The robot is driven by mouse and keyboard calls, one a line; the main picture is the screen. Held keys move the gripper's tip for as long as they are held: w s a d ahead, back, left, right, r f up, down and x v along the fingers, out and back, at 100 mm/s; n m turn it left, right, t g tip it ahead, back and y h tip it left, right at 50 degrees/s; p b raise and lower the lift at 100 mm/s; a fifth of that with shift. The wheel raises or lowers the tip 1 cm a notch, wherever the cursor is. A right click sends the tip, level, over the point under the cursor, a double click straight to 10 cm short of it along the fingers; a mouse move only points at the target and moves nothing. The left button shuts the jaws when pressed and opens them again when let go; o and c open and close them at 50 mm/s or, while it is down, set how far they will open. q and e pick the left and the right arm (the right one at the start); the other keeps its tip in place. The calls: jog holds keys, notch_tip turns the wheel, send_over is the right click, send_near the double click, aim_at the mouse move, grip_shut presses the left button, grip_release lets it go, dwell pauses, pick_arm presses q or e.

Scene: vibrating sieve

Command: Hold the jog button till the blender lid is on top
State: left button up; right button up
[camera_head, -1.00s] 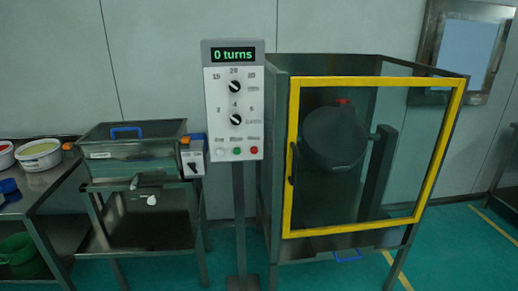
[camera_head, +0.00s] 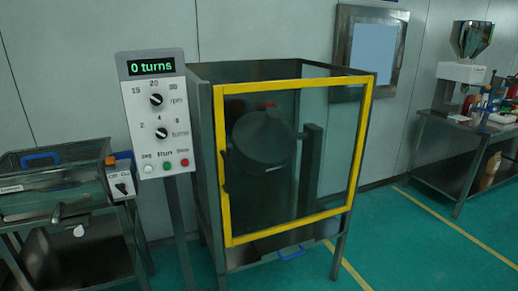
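The control panel (camera_head: 157,117) stands on a post at the centre left. Its green display reads "0 turns", with two dark knobs below it. The white jog button (camera_head: 148,169) is at the lower left of the panel, beside a green and a red button. Behind the yellow-framed door (camera_head: 223,170) of the enclosure hangs the dark round blender drum (camera_head: 262,140). A small red part (camera_head: 270,106) shows at its top; I cannot tell whether it belongs to the lid. Neither of my grippers is in view.
The vibrating sieve (camera_head: 60,182) with a blue handle stands at the left, with an Off/On switch box (camera_head: 121,186) beside it. A steel table (camera_head: 450,125) with a hopper machine (camera_head: 468,60) stands at the far right. Green floor (camera_head: 410,250) is open at the front right.

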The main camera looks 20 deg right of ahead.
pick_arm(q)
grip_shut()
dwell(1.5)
